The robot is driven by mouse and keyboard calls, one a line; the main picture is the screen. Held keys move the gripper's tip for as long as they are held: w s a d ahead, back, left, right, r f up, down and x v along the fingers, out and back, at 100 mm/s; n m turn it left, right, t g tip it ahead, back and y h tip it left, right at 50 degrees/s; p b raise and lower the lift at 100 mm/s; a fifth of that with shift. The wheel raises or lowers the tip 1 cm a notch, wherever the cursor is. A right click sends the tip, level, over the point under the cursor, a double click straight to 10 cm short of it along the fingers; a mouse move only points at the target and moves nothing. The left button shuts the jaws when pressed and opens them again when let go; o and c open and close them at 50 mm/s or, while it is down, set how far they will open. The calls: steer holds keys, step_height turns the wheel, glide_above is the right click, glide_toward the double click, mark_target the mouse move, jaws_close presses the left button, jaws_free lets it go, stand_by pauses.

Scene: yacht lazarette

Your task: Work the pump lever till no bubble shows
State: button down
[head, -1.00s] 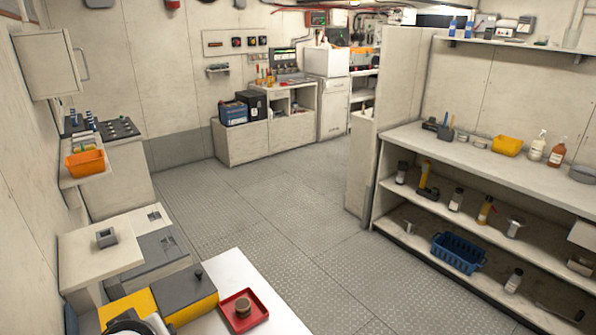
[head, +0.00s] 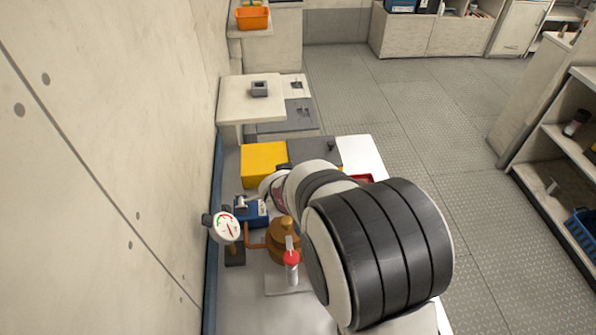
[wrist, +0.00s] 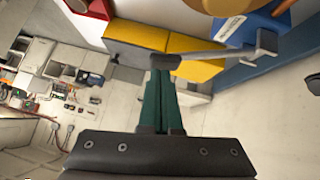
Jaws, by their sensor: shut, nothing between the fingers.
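In the wrist view my gripper (wrist: 158,75) has dark green fingers, shut together and empty. A grey lever (wrist: 210,55) with a dark end crosses just at the fingertips; I cannot tell whether they touch. Its other end meets a grey bracket by a blue body (wrist: 258,28) with a white label. In the head view a blue unit (head: 250,211) with grey metal on top sits on the bench by the wall, beside a brass body (head: 283,240). My arm hides the gripper there. I cannot make out a bubble in either view.
A round white gauge (head: 225,228) stands left of the brass body. A red-topped fitting (head: 291,259) stands in front of it. A yellow box (head: 263,163) and a red tray (head: 361,178) lie beyond on the bench. The wall closes the left side; open floor lies right.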

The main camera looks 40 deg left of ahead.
step_height(320, 180, down, 6)
steer(key=w+d, duration=0.2)
steer(key=shift+f, duration=0.15)
steer(key=shift+d, duration=0.15)
steer(key=s+d+r, duration=0.3)
steer(key=d+r, duration=0.3)
steer(key=r, duration=0.5)
steer(key=shift+s+r, duration=0.15)
steer(key=shift+s, duration=0.05)
steer(key=shift+d, duration=0.1)
